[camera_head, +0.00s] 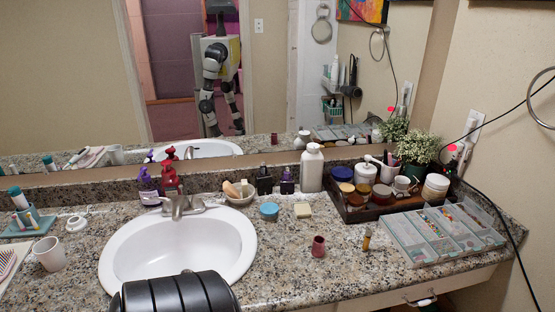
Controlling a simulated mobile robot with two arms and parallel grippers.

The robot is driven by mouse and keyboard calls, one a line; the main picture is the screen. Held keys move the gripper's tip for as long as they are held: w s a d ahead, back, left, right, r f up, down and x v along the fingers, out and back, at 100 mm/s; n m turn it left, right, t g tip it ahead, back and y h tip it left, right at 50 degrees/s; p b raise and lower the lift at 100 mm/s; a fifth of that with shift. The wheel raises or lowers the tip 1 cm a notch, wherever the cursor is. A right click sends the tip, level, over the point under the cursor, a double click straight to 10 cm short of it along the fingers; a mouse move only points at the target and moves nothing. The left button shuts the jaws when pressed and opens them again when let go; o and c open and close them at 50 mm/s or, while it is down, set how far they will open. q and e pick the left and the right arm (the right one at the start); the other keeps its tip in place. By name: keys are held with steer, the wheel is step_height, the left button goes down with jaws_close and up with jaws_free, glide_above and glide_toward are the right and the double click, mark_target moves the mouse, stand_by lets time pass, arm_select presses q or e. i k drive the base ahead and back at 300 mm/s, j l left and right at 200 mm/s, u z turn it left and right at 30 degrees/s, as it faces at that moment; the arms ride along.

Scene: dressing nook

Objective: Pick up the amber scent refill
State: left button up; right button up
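A small amber vial (367,240), which looks like the amber scent refill, stands upright on the granite counter, right of the sink and left of the clear divided organizer. It has an orange-brown body with a lighter top. A dark red, small bottle-like piece (318,246) stands a short way to its left. Neither of my grippers can be made out in the head view. A dark ribbed part at the bottom, in front of the sink, seems to be mine. Nothing is touching the vial.
The white sink (232,257) fills the left middle. A clear organizer (406,242) and a dark tray (361,215) of jars stand right of and behind the vial. A yellow soap bar (303,210) and blue tin (269,210) lie behind. The counter just around the vial is clear.

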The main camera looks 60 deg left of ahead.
mark_target(367, 238)
steer(key=u, duration=1.6)
